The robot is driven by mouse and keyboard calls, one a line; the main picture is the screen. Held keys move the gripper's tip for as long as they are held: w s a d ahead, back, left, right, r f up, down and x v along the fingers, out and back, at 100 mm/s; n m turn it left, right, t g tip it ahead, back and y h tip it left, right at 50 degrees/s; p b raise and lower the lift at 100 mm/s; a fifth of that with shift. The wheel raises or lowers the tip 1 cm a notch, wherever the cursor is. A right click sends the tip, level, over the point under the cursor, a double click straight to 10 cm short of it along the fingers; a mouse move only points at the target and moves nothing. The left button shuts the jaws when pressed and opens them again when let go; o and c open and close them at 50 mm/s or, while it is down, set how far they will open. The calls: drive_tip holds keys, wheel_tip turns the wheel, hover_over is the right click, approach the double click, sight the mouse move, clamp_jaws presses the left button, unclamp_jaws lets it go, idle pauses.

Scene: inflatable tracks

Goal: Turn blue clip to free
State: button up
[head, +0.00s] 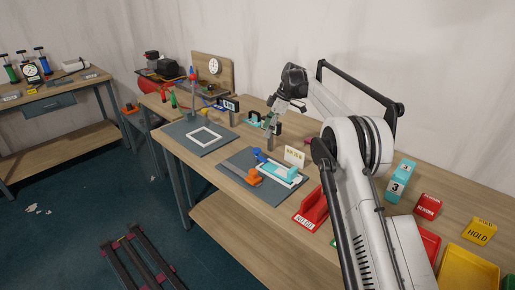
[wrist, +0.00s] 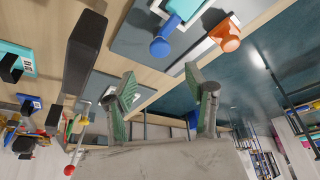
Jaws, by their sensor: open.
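The blue clip (head: 260,155) is a small knobbed piece at the back edge of a teal part (head: 279,172) on a dark grey mat (head: 236,168). An orange clip (head: 254,178) sits at the part's front left side. In the wrist view the blue clip (wrist: 161,46) and orange clip (wrist: 228,38) show near the top, beyond my fingertips. My gripper (head: 271,122) is above the bench, behind the mat and apart from the clip. Its two fingers are spread and empty in the wrist view (wrist: 160,77). The clip's exact turn angle is too small to tell.
A white card (head: 294,156) stands behind the teal part. A second mat with a white square outline (head: 204,137) lies to the left. Teal pieces with black handles (head: 256,121) stand near my gripper. A red tray (head: 311,209) lies to the right.

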sight(257, 149)
drive_tip(key=x, duration=1)
drive_tip(key=shift+p, duration=0.3)
drive_tip(key=c, duration=1.1)
